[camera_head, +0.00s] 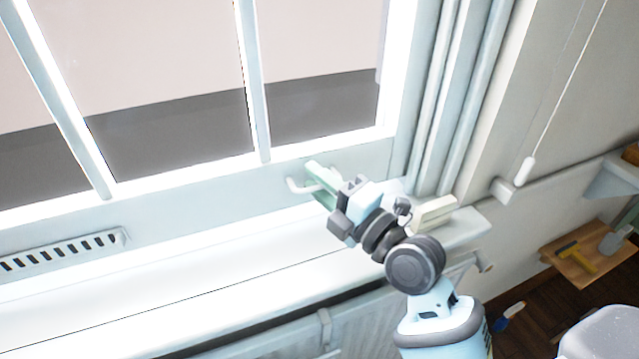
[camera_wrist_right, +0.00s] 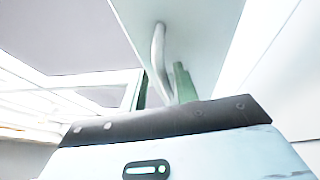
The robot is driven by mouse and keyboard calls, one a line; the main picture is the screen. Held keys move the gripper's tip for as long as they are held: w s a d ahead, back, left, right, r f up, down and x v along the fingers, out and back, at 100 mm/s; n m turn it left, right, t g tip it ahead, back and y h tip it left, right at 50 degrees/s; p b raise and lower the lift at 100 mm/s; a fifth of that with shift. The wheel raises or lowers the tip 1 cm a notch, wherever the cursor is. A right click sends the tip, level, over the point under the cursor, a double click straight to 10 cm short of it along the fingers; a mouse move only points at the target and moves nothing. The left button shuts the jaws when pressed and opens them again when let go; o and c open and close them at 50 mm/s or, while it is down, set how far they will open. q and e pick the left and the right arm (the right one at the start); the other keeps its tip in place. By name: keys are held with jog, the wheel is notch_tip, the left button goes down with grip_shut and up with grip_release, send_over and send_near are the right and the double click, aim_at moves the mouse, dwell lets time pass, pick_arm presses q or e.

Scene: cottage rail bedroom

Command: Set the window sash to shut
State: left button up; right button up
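The white window sash (camera_head: 180,196) fills the upper left of the head view, with several panes and a bottom rail just above the sill. I cannot tell from here whether a gap remains under the rail. A white bar handle (camera_head: 293,187) sticks out from the rail; it also shows as a curved bar in the right wrist view (camera_wrist_right: 158,52). My right gripper (camera_head: 320,175) is at the handle, its green fingers apart (camera_wrist_right: 162,88), with the bar passing between them. Contact with the fingers is not clear. My left gripper is not in view.
The white sill (camera_head: 230,265) runs below the sash, with a radiator (camera_head: 345,332) beneath. A slotted vent (camera_head: 60,252) is on the left. A blind cord with a white pull (camera_head: 527,172) hangs right of the frame. A wooden shelf (camera_head: 585,268) holds small items at the right.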

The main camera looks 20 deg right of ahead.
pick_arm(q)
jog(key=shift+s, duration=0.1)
pick_arm(e)
jog(key=shift+s+d+f, duration=0.25)
jog(key=shift+s, duration=0.25)
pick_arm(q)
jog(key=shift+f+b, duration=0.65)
pick_arm(e)
jog(key=r+v, duration=0.1)
jog(key=v, duration=0.5)
jog(key=shift+s+f, duration=0.35)
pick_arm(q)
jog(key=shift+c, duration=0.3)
pick_arm(e)
jog(key=shift+d, duration=0.1)
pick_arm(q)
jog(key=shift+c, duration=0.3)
